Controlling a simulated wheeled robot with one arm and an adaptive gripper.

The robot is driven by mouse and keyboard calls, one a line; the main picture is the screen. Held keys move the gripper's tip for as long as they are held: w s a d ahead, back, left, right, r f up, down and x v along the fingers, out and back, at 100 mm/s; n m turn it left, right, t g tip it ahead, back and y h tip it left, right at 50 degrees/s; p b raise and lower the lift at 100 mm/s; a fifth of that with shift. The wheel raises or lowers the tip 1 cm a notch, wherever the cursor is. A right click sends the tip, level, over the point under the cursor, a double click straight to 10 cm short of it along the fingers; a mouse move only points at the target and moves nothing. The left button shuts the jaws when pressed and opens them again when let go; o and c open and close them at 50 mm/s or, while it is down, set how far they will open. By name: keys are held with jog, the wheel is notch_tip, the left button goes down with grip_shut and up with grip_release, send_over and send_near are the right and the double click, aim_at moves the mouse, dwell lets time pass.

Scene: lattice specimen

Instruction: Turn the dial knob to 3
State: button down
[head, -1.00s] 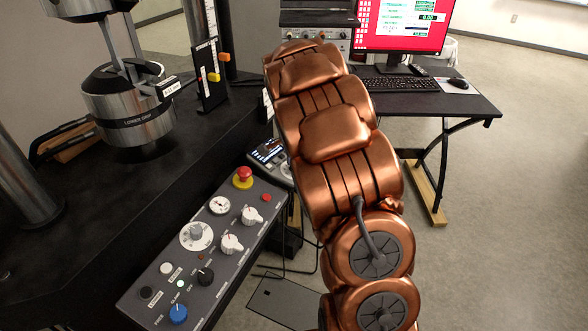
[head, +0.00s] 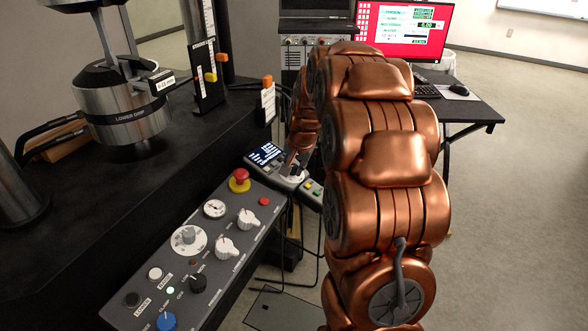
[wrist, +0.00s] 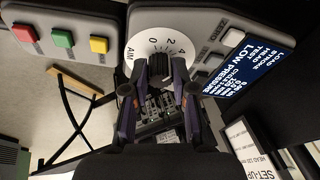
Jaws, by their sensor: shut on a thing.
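The dial knob (wrist: 158,66) is dark and stands on a white round dial plate (wrist: 138,42) with numbers. In the wrist view the figure 2 shows above the knob; I cannot read a pointer setting. My gripper (wrist: 159,76) has one finger on each side of the knob and is shut on it. In the head view the dial belongs to a small grey control box with a lit screen (head: 265,153). There my gripper (head: 293,166) is small and partly hidden by my arm, and the knob is hidden or too small to tell.
Red, green and yellow buttons (wrist: 64,39) sit on the box beside the dial. A larger control panel (head: 205,255) with knobs and a red emergency button (head: 240,180) stands nearer. A desk with a red-screened monitor (head: 400,35) is behind. Open floor lies at right.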

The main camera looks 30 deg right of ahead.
dwell(0.4)
jog(key=c, duration=0.9)
grip_release()
jog(key=shift+c, duration=0.2)
jog(key=shift+r, duration=0.1)
jog(key=d+v, duration=0.1)
jog(key=v, duration=1)
jog(key=shift+s+a+r, duration=0.2)
jog(key=shift+a+r, duration=0.15)
jog(key=shift+a, duration=0.1)
